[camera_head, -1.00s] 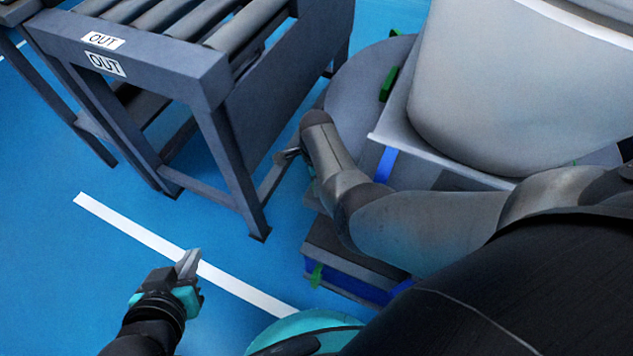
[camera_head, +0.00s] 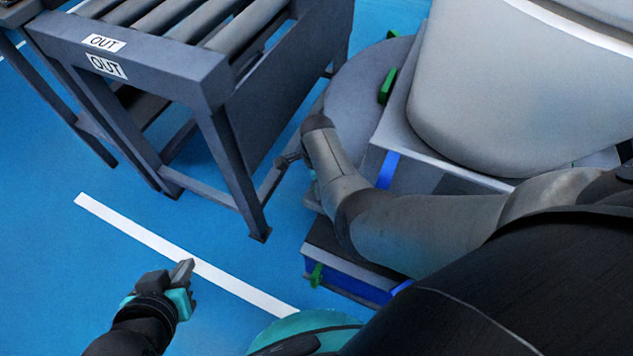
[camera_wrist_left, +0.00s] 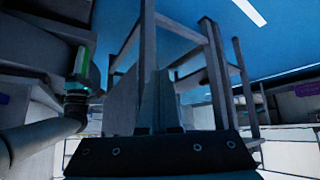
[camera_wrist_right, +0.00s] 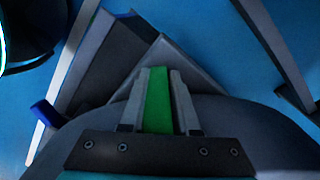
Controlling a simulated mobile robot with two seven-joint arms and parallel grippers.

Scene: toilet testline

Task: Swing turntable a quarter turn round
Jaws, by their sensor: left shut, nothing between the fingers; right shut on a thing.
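The turntable is a grey round disc (camera_head: 352,92), partly hidden by my right arm and the load on it. A green tab (camera_head: 388,86) stands at its upper part. A large pale toilet body (camera_head: 520,90) stands on a square board on the disc. My right gripper (camera_wrist_right: 157,98) is shut on a green tab (camera_wrist_right: 157,112) at the grey disc's edge in the right wrist view. In the head view my right forearm mostly hides that grip. My left gripper (camera_head: 182,271) is shut and empty, above the blue floor, apart from the turntable.
A grey roller conveyor (camera_head: 150,60) marked OUT stands close left of the turntable, its leg (camera_head: 235,175) near my right gripper. A dark block with blue sides (camera_head: 350,275) and a green tab lies below my right arm. A white line (camera_head: 150,235) crosses open floor.

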